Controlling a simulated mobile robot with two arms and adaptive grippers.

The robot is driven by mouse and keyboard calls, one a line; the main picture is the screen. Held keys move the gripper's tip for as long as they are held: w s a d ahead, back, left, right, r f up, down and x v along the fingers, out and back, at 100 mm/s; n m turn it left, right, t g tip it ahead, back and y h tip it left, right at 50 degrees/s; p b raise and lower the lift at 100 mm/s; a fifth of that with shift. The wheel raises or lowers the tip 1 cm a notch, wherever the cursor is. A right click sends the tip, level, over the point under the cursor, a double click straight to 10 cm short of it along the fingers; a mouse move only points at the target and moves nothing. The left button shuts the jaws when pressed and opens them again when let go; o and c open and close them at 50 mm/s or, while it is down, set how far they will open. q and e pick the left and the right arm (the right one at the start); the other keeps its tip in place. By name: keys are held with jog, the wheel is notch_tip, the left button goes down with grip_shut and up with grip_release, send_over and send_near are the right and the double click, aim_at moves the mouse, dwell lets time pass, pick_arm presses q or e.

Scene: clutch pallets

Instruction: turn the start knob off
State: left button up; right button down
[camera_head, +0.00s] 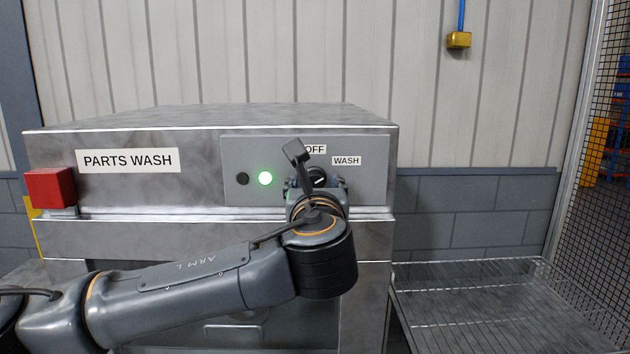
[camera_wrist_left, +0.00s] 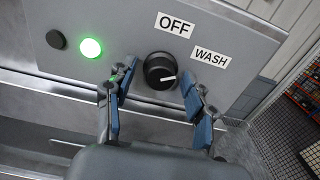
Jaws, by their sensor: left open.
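The start knob (camera_wrist_left: 160,71) is a round black knob with a white pointer line, on a grey control panel (camera_wrist_left: 120,20). Its pointer is turned toward the WASH label (camera_wrist_left: 210,57) rather than the OFF label (camera_wrist_left: 174,25). In the head view the knob (camera_head: 318,178) shows partly behind my left arm. My left gripper (camera_wrist_left: 160,105) is open, with its blue-padded fingers on either side of and just short of the knob. No contact with the knob is visible. In the head view the wrist hides most of the fingers. My right gripper is not in view.
A lit green lamp (camera_head: 265,178) and a dark button (camera_head: 242,178) sit left of the knob. A red box (camera_head: 50,188) is on the left of the PARTS WASH machine (camera_head: 200,118). A wire-rack table (camera_head: 470,300) stands at the right, beside a mesh fence (camera_head: 600,190).

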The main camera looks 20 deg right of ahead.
pick_arm(q)
grip_shut()
jog(key=shift+r+n+b, duration=0.1)
jog(key=shift+n+b, duration=3.8)
jog(key=shift+n, duration=2)
